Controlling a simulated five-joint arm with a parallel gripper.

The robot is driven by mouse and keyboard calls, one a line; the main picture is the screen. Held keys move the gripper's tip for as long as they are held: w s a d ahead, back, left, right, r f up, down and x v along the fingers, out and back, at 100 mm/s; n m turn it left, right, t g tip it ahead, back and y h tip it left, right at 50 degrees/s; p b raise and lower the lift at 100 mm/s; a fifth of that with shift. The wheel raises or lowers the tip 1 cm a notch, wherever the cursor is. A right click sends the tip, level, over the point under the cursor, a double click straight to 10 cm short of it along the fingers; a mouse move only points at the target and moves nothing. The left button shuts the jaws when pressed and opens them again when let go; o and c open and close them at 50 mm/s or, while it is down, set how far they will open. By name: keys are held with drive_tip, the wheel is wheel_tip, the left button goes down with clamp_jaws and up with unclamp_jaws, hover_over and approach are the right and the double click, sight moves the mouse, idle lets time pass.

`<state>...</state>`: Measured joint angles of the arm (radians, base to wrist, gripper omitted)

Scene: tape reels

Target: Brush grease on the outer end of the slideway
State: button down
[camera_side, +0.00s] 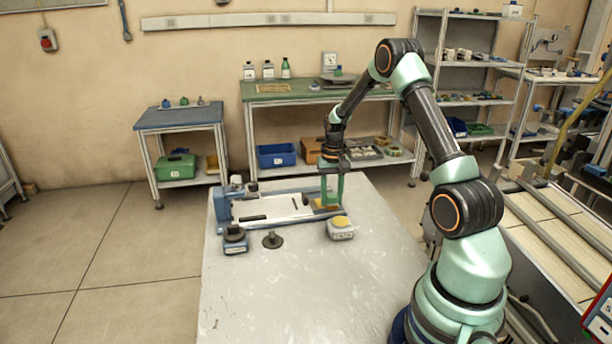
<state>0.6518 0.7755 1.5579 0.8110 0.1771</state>
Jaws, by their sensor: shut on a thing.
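The slideway (285,211) is part of a low blue and grey machine on the light table, with a blue upright block (222,207) at its left end. My gripper (331,196) points down over the right end of the machine. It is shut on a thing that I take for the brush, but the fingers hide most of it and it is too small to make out. A small white container with a yellow top (341,227) stands just right and in front of the gripper; it may hold the grease. I cannot tell whether the held thing touches the slideway.
The near part of the table (290,300) is clear. A green-topped bench (300,93) stands behind.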

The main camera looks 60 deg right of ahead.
drive_tip(key=shift+r, duration=3.9)
